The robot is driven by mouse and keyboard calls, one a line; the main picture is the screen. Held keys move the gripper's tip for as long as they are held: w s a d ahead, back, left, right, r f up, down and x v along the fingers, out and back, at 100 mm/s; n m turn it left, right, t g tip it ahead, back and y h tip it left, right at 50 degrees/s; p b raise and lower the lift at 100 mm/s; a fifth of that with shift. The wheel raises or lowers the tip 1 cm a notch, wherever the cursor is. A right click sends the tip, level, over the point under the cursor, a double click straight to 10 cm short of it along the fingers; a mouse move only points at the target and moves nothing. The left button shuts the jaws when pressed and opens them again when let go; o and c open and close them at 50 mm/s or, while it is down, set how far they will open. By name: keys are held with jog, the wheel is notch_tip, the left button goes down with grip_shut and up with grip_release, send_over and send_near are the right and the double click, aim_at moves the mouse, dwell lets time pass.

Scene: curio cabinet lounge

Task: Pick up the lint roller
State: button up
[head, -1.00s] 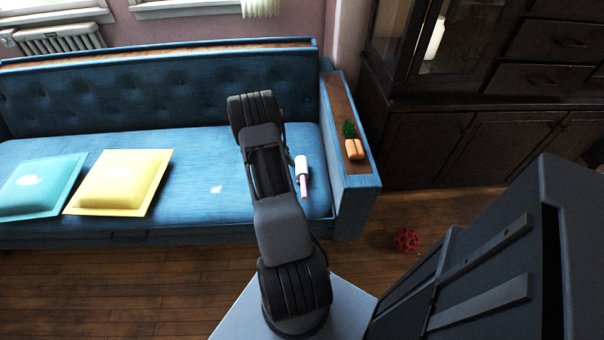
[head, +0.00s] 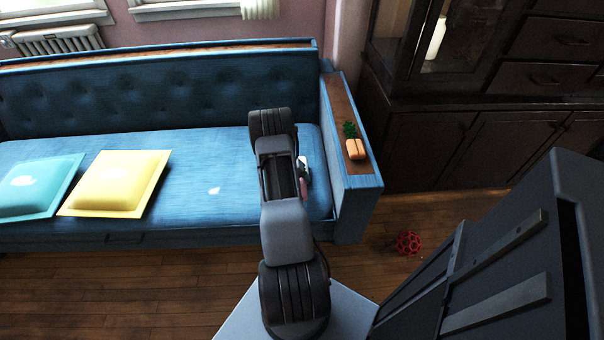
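The lint roller (head: 303,163) lies on the blue sofa seat near its right end, close to the wooden-topped armrest. Its white head shows just to the right of my arm, and a bit of its pink handle shows below that. My arm covers part of its left side. My gripper cannot be made out; the arm links hide whatever is beneath them.
The blue sofa (head: 215,200) has a teal cushion (head: 35,185) and a yellow cushion (head: 115,183) at left. A red lattice ball (head: 407,243) lies on the floor near a dark cabinet (head: 440,150).

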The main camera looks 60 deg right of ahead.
jog(key=shift+s+d+f, duration=0.2)
jog(key=shift+f, duration=0.2)
jog(key=shift+c, duration=0.4)
grip_shut()
jog(key=shift+r, duration=0.2)
